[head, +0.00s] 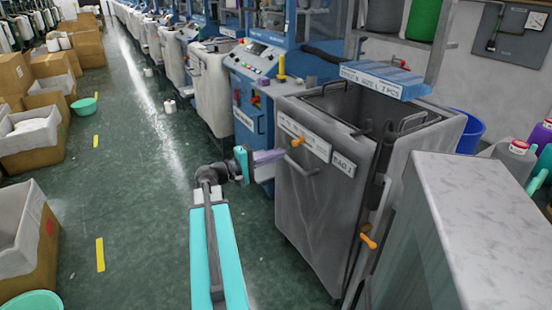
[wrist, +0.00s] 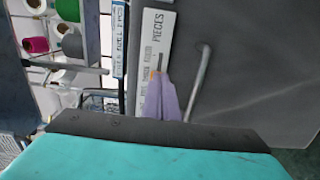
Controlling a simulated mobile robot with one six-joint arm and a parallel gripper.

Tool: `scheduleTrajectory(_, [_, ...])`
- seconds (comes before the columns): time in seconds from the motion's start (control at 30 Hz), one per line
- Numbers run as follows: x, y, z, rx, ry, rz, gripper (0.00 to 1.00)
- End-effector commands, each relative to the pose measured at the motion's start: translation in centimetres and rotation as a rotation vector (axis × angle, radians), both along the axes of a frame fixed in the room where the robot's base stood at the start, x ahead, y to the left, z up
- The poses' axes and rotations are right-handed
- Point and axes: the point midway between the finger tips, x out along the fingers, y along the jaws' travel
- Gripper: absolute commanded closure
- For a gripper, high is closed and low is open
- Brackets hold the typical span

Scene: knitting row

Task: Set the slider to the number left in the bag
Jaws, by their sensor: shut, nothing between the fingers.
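An orange slider knob (head: 298,141) sits on the strip; the scale numbers are too small to read. My gripper (head: 282,153), with purple fingers, is shut and empty just left of the cart, near the knob. In the wrist view the fingers (wrist: 172,98) lie over the strip (wrist: 155,50) marked "PIECES", their tips near a bit of orange (wrist: 154,73); I cannot tell if they touch. The blue sign (head: 385,79) above the bag appears to end in "7 PCS". The bag's contents are hidden.
A metal handle (wrist: 197,82) projects beside the strip. Another orange knob (head: 368,242) is on the cart's side. A grey-topped counter (head: 490,220) stands at right.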

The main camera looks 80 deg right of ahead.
Motion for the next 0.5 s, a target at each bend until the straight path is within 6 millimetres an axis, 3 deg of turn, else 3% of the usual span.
scheduleTrajectory(0.5, [-1.0, -0.9, 0.0, 0.001, -0.001, -0.003, 1.0])
